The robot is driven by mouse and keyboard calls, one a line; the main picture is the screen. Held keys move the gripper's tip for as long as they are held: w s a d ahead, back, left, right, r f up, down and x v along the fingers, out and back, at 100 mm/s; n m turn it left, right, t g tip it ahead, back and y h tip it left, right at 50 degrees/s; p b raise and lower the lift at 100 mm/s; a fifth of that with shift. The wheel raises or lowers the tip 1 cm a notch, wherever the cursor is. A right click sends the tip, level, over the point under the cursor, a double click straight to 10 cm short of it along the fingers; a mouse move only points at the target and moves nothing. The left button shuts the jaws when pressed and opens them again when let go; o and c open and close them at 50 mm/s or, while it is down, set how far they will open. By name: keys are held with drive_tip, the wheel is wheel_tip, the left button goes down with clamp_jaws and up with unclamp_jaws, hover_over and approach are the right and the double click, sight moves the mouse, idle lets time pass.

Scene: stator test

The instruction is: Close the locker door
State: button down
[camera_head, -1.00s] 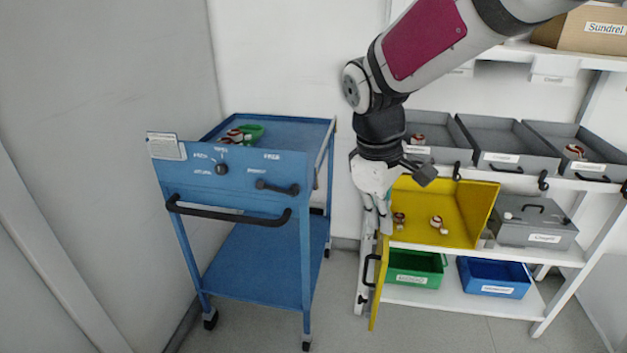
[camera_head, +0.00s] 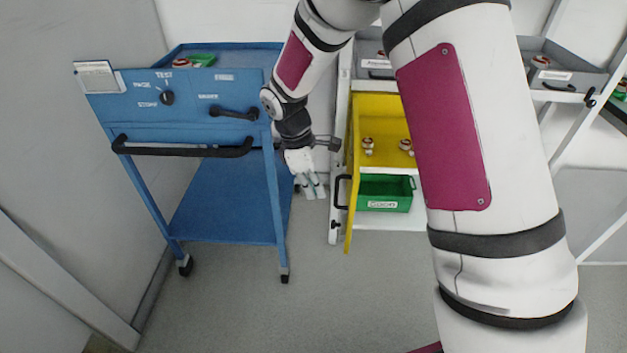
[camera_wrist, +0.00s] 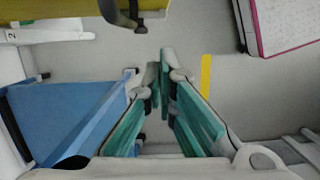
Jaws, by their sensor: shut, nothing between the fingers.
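The yellow locker (camera_head: 375,108) stands on the shelf rack, its front open with small red-and-white parts inside. Its yellow door (camera_head: 352,205) stands open at the locker's left side, seen nearly edge-on, with a black handle (camera_head: 340,192) on its left face. My gripper (camera_head: 313,192) is shut and empty, pointing down just left of the door, with a small visible gap to the handle. In the wrist view the teal fingers (camera_wrist: 160,75) come together at the tips. A yellow panel with a black handle (camera_wrist: 122,12) shows at the top there, probably the door.
A blue trolley (camera_head: 190,110) stands close to the left of my gripper. A green bin (camera_head: 385,193) is below the locker. Grey trays (camera_head: 565,76) are on the upper shelf. My arm hides much of the rack. Floor in front is clear.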

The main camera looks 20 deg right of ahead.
sight(336, 203)
drive_tip(key=shift+s+d+f+b, duration=0.2)
drive_tip(key=shift+s+d+f, duration=0.1)
drive_tip(key=shift+d+f, duration=0.5)
drive_tip(key=shift+s+d+f+b, duration=0.15)
drive_tip(key=shift+s+d+f, duration=0.15)
drive_tip(key=shift+d+f, duration=0.5)
drive_tip(key=shift+s+d+f+b, duration=0.2)
drive_tip(key=shift+s+d+f, duration=0.1)
drive_tip(key=shift+d+f, duration=0.5)
